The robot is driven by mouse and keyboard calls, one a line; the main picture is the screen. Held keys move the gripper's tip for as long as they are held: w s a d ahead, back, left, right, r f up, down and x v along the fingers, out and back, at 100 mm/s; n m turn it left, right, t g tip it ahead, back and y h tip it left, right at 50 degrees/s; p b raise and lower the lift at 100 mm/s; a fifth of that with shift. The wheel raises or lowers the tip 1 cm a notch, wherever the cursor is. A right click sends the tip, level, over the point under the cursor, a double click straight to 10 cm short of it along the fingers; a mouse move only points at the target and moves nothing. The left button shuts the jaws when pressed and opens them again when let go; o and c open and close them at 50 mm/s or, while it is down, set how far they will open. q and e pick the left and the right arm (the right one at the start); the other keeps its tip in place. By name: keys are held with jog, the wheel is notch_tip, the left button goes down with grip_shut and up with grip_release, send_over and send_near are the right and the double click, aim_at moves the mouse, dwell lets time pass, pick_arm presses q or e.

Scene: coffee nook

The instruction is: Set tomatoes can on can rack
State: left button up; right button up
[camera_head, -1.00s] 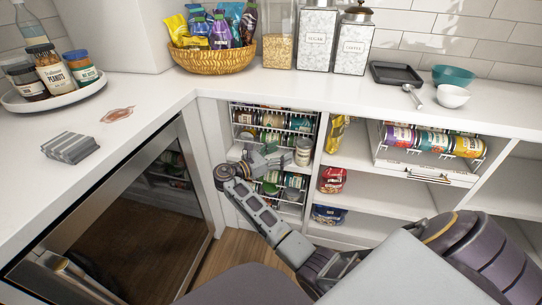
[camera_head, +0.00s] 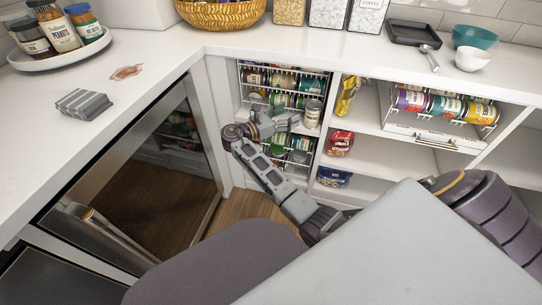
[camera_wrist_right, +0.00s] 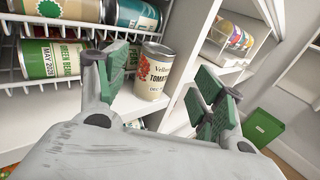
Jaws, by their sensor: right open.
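The tomatoes can (camera_head: 313,113) stands upright on the white shelf in the corner cabinet, beside the wire can rack (camera_head: 285,77). In the right wrist view the tomatoes can (camera_wrist_right: 152,75) has a cream label with red print. The rack (camera_wrist_right: 20,85) shows at its left, with green bean and blue-labelled cans lying in it. My right gripper (camera_head: 288,122) is close to the can. In the right wrist view my right gripper (camera_wrist_right: 160,85) is open, its green-padded fingers apart on either side of the can in the picture. I cannot see whether they touch it. My left gripper is out of view.
A lower can rack (camera_head: 290,155) sits below the shelf. Another rack with cans (camera_head: 440,105) is in the cabinet to the right. Red (camera_head: 340,142) and blue (camera_head: 333,178) packages sit on the middle shelves. The dark glass door (camera_head: 150,180) is at the left.

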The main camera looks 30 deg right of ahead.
jog(key=s+a+f+m+t+y, duration=0.25)
jog(key=s+a+f+y, duration=0.3)
jog(key=f, duration=0.45)
jog(key=s+a+f+m+t+y, duration=0.1)
jog(key=s+a+f+m+y, duration=0.4)
jog(key=f, duration=0.5)
jog(key=s+a+m+y, duration=0.8)
jog(key=s+a+y, duration=0.2)
jog(key=s+a, duration=0.6)
jog(key=shift+a+r, duration=0.35)
jog(key=shift+a, duration=0.3)
jog(key=shift+w, duration=0.1)
